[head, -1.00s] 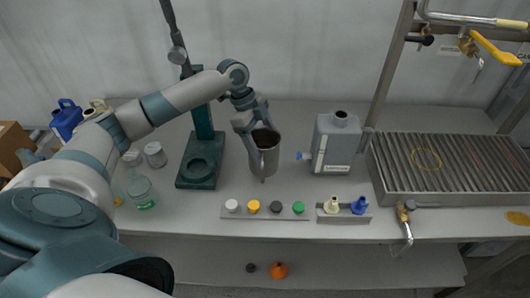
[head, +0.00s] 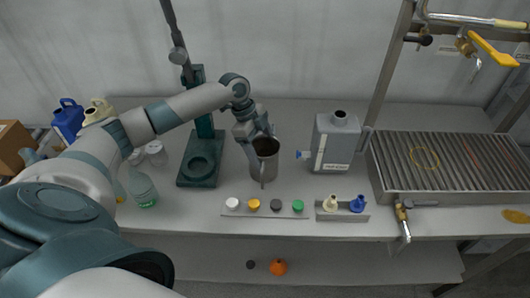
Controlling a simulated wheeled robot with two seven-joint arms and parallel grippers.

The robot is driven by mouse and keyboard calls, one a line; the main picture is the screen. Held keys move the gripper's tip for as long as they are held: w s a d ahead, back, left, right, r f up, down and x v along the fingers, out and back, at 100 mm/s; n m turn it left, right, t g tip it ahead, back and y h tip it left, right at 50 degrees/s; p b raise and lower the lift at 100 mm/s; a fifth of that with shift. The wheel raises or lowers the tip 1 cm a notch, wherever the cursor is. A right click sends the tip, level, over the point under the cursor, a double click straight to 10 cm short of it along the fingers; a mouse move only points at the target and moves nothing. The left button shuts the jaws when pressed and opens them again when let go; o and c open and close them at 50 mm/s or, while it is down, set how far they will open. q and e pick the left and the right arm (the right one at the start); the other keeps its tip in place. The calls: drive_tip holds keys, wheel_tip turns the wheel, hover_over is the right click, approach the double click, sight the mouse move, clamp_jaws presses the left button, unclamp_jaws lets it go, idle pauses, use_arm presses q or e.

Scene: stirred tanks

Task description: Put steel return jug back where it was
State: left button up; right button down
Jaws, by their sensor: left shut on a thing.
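The steel return jug (head: 265,162) is a dark grey metal cup near the middle of the bench in the head view, upright, with its open mouth facing up. My left gripper (head: 258,141) reaches in from the left and is shut on the jug at its rim and left side. I cannot tell whether the jug's base touches the bench. My right gripper is not in view.
A green stirrer stand (head: 198,168) is close to the jug's left. A grey canister (head: 336,143) with a blue spout stands to the right. A strip of coloured caps (head: 265,215) lies in front, beside a small funnel holder (head: 342,216). A slatted drain rack (head: 440,165) is far right.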

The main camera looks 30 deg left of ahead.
use_arm(q)
drive_tip(key=o, duration=1.6)
drive_tip(key=shift+f, duration=0.1)
drive_tip(key=b+v, duration=0.2)
drive_tip(key=v, duration=0.4)
drive_tip(key=shift+a+r+b, duration=0.15)
drive_tip(key=shift+r+b, duration=0.15)
drive_tip(key=shift+b, duration=0.05)
drive_tip(key=shift+a+r, duration=0.15)
drive_tip(key=shift+r, duration=0.35)
